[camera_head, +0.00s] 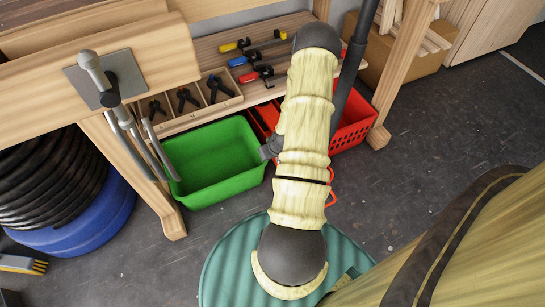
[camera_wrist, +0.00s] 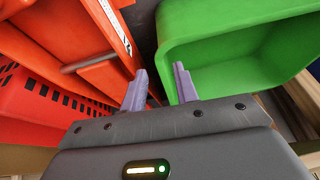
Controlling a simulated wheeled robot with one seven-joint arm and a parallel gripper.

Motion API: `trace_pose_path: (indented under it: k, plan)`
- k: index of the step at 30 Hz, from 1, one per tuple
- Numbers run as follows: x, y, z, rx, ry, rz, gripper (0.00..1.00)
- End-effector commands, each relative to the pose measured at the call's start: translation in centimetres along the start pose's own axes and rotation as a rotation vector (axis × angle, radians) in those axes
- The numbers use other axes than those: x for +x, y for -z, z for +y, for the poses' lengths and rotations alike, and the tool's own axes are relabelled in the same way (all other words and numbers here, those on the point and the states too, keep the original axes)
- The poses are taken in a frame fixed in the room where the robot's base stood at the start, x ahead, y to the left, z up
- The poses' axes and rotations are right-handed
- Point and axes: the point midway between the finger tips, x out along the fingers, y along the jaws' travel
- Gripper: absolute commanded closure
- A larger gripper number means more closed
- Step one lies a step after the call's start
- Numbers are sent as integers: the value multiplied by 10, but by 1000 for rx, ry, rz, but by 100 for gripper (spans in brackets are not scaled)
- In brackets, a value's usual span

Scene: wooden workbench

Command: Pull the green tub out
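The green tub (camera_head: 216,192) is an open, empty-looking bin on the floor under the front edge of the workbench, left of my arm in the head view. In the wrist view the green tub (camera_wrist: 185,32) fills the upper right. My gripper (camera_wrist: 159,69) is open, its two pale purple fingers apart with nothing clearly held. The tub's near side wall shows between and behind the fingers; I cannot tell whether they touch it. In the head view my gripper (camera_head: 268,149) is at the tub's right rim, its fingers mostly hidden by my arm.
A red perforated crate (camera_head: 356,125) stands right of the tub, partly behind my arm. The bench leg (camera_head: 150,190) is close on the tub's left. Clamps lie on the shelf (camera_head: 215,52) above. A blue drum (camera_head: 85,225) stands left. Floor in front is partly clear.

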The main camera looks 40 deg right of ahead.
Motion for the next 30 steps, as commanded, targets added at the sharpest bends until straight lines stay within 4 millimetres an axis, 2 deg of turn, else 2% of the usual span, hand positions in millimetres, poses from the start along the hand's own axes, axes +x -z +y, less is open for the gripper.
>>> trace_pose_path:
  k: [1, 21, 30]
  plan:
    - [11, -2, 0, -1, 0, 1, 70]
    - [86, -2, 0, -1, 0, 0, 70]
    - [101, 0, 0, -1, 1, 1, 70]
